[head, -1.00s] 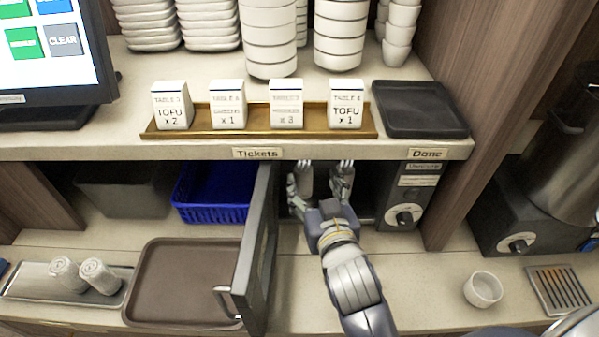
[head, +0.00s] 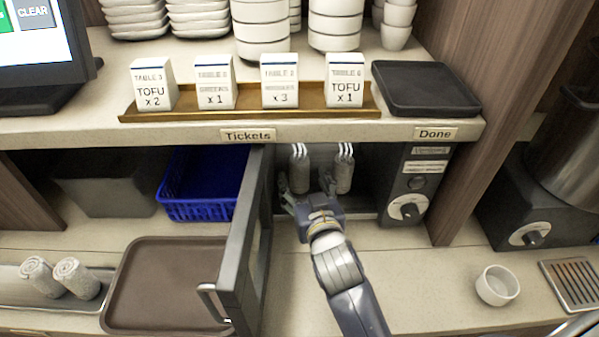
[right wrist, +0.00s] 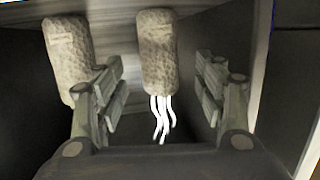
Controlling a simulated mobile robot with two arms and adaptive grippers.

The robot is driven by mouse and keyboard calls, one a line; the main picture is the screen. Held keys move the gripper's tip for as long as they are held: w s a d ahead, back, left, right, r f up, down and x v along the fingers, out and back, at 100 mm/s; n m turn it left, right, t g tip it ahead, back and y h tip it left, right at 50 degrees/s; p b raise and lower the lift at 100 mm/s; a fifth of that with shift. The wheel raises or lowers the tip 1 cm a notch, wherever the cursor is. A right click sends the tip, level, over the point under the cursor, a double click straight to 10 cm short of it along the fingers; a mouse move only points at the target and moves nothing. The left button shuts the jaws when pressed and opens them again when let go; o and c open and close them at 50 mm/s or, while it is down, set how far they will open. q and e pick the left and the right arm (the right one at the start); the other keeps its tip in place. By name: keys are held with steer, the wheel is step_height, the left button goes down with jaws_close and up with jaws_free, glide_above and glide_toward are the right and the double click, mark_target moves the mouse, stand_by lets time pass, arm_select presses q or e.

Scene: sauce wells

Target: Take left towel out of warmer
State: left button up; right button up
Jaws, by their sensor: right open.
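The open warmer (head: 392,195) is under the counter. Inside, the left towel (head: 299,174) and the right towel (head: 344,175) are pale rolls with white steam marks at their tops. My right gripper (head: 307,192) is open at the warmer's mouth, in front of the left towel. In the right wrist view, one speckled towel (right wrist: 158,55) lies ahead between the spread fingers of my gripper (right wrist: 160,100), apart from both. A second towel (right wrist: 67,50) is partly behind the left-hand finger. The wrist picture seems turned over, so the towel between the fingers appears to be the left one. My left gripper is not in view.
The warmer's open door (head: 240,240) stands close on the left of my right arm. A brown tray (head: 165,290) and a metal tray (head: 15,290) with two rolled towels (head: 68,278) lie left of it. A blue basket (head: 203,185) is behind the door. A white cup (head: 497,286) stands at right.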

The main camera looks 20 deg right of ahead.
mark_target(302, 177)
steer(key=shift+p+x, duration=0.65)
steer(key=shift+x, duration=2.3)
steer(key=shift+s+f, duration=0.1)
steer(key=shift+f, duration=0.05)
steer(key=shift+c, duration=0.5)
steer(key=c, duration=1.1)
